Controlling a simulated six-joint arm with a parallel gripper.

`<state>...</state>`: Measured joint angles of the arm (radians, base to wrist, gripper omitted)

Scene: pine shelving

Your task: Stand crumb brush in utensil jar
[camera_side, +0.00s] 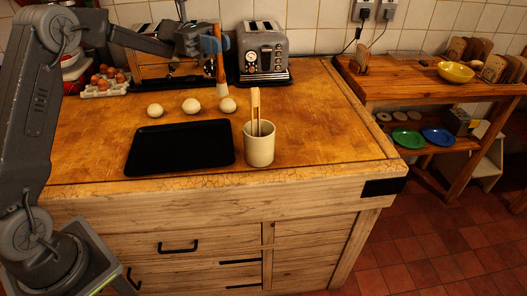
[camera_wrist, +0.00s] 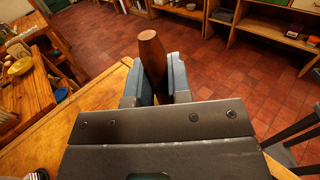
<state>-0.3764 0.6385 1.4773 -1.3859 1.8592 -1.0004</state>
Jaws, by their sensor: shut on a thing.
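The crumb brush (camera_side: 220,66) has a brown wooden handle and pale bristles at its lower end. It hangs roughly upright above the back of the worktop, left of the toaster. My gripper (camera_side: 216,45) is shut on its handle. In the wrist view the brown handle of the crumb brush (camera_wrist: 151,58) stands between the blue fingers of my gripper (camera_wrist: 155,80); the bristles are hidden there. The utensil jar (camera_side: 259,147) is a cream cup near the front of the worktop, right of the black tray. Several utensils (camera_side: 256,108) stand in it, one a pale wooden piece.
A black tray (camera_side: 180,148) lies left of the jar. Three pale dough balls (camera_side: 191,105) sit in a row behind it. A toaster (camera_side: 262,54) stands at the back, and an egg carton (camera_side: 104,88) is at back left. The worktop (camera_side: 315,120) is clear right of the jar.

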